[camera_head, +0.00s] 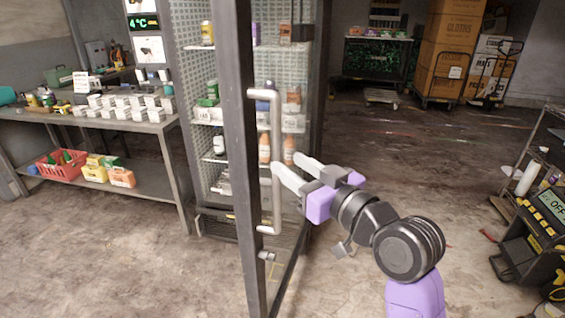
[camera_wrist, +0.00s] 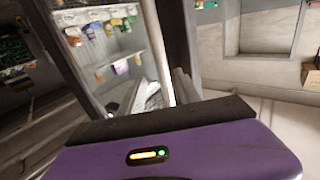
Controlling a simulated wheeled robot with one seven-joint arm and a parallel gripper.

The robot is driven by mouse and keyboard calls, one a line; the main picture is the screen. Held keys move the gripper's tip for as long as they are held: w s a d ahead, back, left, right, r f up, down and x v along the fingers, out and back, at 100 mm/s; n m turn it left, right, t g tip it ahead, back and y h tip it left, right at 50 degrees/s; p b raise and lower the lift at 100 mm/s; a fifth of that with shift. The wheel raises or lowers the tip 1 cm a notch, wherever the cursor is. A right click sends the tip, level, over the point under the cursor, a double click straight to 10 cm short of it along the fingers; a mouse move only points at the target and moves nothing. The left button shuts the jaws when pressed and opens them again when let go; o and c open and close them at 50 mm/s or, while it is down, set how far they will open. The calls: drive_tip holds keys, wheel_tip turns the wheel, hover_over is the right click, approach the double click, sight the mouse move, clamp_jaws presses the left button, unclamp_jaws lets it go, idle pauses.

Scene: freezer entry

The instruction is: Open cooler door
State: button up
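The cooler door (camera_head: 237,130) is a dark-framed glass door standing ajar, its free edge swung out toward me and the shelves showing beside it. Its long pale vertical handle (camera_head: 276,130) is on the right of the frame's near post. My gripper (camera_head: 286,161) is at the middle of the handle, on its right side. Its two pale fingers are apart; the left fingertip overlaps the bar, and I cannot tell whether they touch. In the wrist view, my gripper (camera_wrist: 163,90) points toward the dark door frame (camera_wrist: 178,45), and the handle is hard to make out.
The cooler (camera_head: 190,60) holds bottles and boxes on its shelves. A metal table (camera_head: 60,113) with goods stands at the left, a red basket (camera_head: 62,163) on its lower shelf. Cartons on a cart (camera_head: 440,50) stand at the back right. Floor around the door is mostly clear.

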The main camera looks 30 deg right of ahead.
drive_tip(key=s, duration=0.3)
drive_tip(key=shift+d, duration=0.2)
idle(0.3)
wheel_tip(320, 180, up, 4)
drive_tip(key=s+d+m+t+h, duration=0.1)
drive_tip(key=d+m+t+h, duration=0.1)
drive_tip(key=d, duration=0.1)
drive_tip(key=s+a+f+g, duration=0.1)
drive_tip(key=s+a+f, duration=0.2)
drive_tip(key=s+f, duration=0.6)
drive_tip(key=s+a+f+g, duration=0.2)
drive_tip(key=s+a+f, duration=0.2)
drive_tip(key=s+f, duration=0.5)
drive_tip(key=s+a+f+g, duration=0.2)
drive_tip(key=s+f, duration=0.6)
drive_tip(key=s, duration=0.8)
drive_tip(key=shift+s+a+f+n, duration=0.25)
drive_tip(key=shift+a+f+n, duration=0.15)
drive_tip(key=shift+a, duration=0.85)
